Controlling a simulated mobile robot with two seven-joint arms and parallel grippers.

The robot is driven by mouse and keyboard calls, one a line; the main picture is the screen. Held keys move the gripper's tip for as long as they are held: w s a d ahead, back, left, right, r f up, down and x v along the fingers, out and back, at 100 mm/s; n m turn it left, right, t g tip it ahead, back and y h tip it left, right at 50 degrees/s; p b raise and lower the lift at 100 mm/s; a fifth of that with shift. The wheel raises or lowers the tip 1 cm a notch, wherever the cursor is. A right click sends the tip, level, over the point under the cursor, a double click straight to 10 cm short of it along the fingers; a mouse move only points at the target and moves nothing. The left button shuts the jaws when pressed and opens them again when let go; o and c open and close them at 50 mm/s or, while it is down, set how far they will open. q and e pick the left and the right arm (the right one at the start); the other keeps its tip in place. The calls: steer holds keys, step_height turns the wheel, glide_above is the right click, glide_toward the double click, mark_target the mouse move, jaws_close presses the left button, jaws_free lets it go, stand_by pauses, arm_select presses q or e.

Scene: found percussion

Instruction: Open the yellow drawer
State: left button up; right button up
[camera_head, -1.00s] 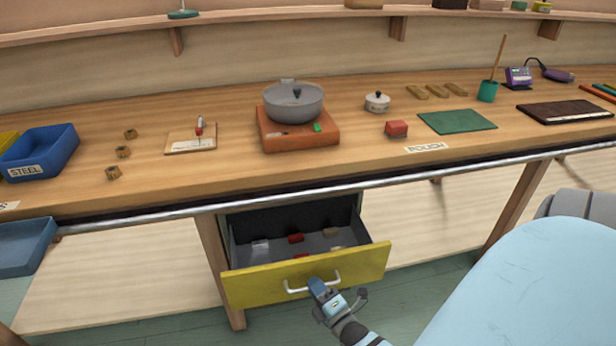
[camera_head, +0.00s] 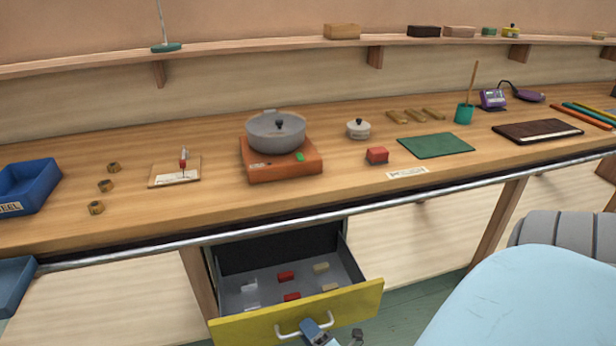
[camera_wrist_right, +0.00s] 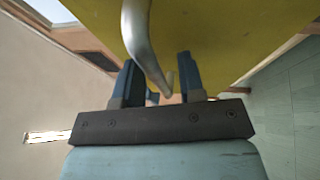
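The yellow drawer (camera_head: 240,331) under the bench is pulled well out. Its grey inside shows several small red, cream and white blocks. Its pale curved handle (camera_head: 290,332) is on the yellow front. My right gripper (camera_head: 318,332) is at this handle, low in the head view and partly cut off by the picture's bottom edge. In the right wrist view, the handle (camera_wrist_right: 142,40) runs down between the two dark blue fingers (camera_wrist_right: 158,82), which are close on either side of it. The yellow front (camera_wrist_right: 220,35) fills the space beyond. My left gripper does not show.
A wooden leg (camera_head: 196,280) stands left of the drawer.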

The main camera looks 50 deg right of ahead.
steer(key=p+v, duration=0.1)
steer(key=v, duration=1.3)
steer(key=shift+d, duration=0.1)
